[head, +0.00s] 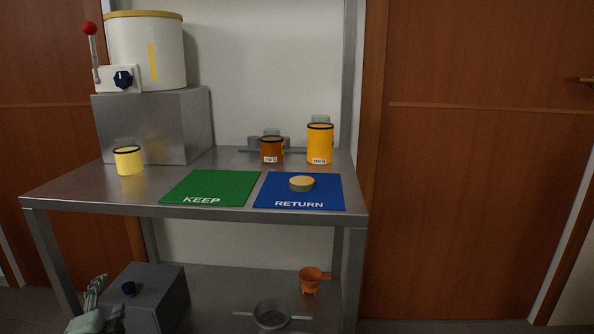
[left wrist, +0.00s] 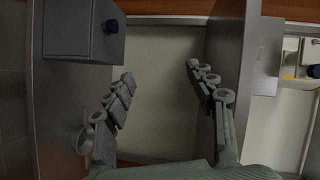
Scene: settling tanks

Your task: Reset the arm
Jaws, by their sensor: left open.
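My left gripper (head: 107,297) is at the lower left of the head view, low beside the table, in front of the grey box on the lower shelf. In the left wrist view its two fingers (left wrist: 160,74) are spread wide with nothing between them. Part of the grey box with a dark blue knob (left wrist: 90,30) shows at the upper left there. My right gripper is in neither view.
A metal table (head: 100,196) holds a green KEEP mat (head: 212,186), a blue RETURN mat (head: 275,187) with a round yellowish lid (head: 301,183), a yellow cup (head: 128,161), and brown (head: 271,149) and orange (head: 319,143) jars. An orange scoop (head: 310,280) sits below.

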